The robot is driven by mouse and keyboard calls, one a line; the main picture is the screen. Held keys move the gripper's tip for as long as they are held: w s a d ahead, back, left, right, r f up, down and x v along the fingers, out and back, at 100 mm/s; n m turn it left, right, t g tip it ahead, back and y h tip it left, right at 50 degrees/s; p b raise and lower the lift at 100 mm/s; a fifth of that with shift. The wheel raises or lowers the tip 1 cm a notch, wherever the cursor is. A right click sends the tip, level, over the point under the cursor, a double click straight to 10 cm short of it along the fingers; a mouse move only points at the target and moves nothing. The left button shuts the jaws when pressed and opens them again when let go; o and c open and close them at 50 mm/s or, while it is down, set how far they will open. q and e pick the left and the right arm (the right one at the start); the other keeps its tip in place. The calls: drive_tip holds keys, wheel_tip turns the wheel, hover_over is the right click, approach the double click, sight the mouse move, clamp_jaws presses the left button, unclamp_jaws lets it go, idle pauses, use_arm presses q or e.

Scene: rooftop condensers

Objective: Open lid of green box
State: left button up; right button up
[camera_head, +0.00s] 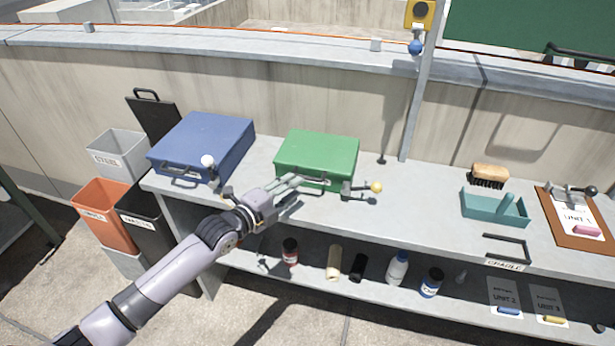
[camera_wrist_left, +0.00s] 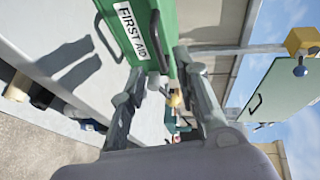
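The green box (camera_head: 318,152) sits on the grey bench, and its lid looks shut. In the left wrist view the box (camera_wrist_left: 168,14) shows a white FIRST AID label (camera_wrist_left: 132,28) and a dark handle (camera_wrist_left: 157,40) on its front. My left gripper (camera_head: 302,184) is at the front of the box, close to its lower front edge. Its two fingers are spread apart with nothing seen held between them; whether a fingertip touches the box is unclear. My right gripper does not show.
A blue case (camera_head: 205,143) stands left of the box, with a white-knobbed fitting (camera_head: 208,161) at its front. A yellow-knobbed fitting (camera_head: 376,187) is just right of the gripper. A teal tray (camera_head: 490,209) and a brush (camera_head: 489,174) are farther right. Bench between is clear.

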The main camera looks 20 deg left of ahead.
sight(308, 179)
use_arm(q)
drive_tip(key=x, duration=0.7)
drive_tip(key=shift+w+f, duration=0.1)
clamp_jaws()
drive_tip(key=shift+f, duration=0.15)
